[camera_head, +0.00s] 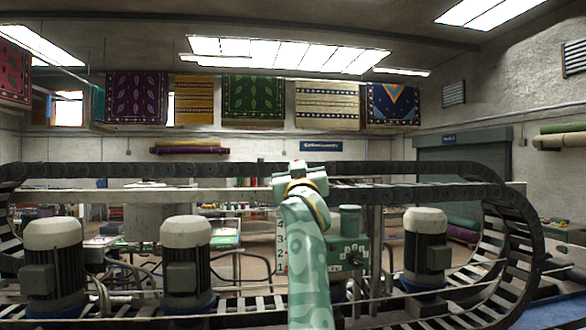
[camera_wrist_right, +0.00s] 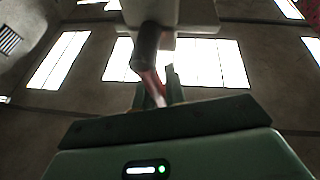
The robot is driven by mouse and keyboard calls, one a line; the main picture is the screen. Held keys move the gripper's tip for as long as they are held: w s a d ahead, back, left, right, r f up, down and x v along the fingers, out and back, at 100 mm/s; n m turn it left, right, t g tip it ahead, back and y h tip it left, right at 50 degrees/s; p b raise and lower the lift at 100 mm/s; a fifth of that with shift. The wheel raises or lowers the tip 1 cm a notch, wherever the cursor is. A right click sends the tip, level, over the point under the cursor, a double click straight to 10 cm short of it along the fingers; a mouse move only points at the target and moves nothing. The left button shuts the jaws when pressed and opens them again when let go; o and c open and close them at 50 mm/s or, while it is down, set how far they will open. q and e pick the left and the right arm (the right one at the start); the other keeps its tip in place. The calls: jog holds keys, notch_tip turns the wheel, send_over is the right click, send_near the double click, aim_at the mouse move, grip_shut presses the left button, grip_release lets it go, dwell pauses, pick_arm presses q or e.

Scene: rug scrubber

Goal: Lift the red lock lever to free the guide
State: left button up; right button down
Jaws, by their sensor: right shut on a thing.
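The red lock lever (camera_wrist_right: 151,82) shows in the right wrist view as a narrow red bar below a dark cylindrical piece (camera_wrist_right: 148,45). My right gripper (camera_wrist_right: 160,88) is shut on the lever, with its fingers around the red part. The finger contact is dark and partly hidden. In the head view my green patterned right arm rises through the middle in front of the machine, and its own wrist hides the gripper and lever. The guide cannot be made out clearly. My left gripper is in neither view.
Black cable chains (camera_head: 400,170) loop across the machine frame. Motors with pale caps stand at the left (camera_head: 54,260) and right (camera_head: 426,245). A green control box (camera_head: 349,250) sits just right of my arm. Rugs (camera_head: 253,98) hang high on the back wall.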

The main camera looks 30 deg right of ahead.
jog(key=shift+d+f+m+h, duration=0.1)
jog(key=shift+d+m+h, duration=0.1)
jog(key=shift+m+h, duration=0.35)
jog(key=shift+m, duration=0.25)
jog(key=c, duration=1.5)
grip_release()
jog(key=shift+o, duration=0.2)
jog(key=b+v, duration=0.6)
jog(key=v, duration=1)
jog(key=shift+s+r+b, duration=0.3)
jog(key=shift+r, duration=0.05)
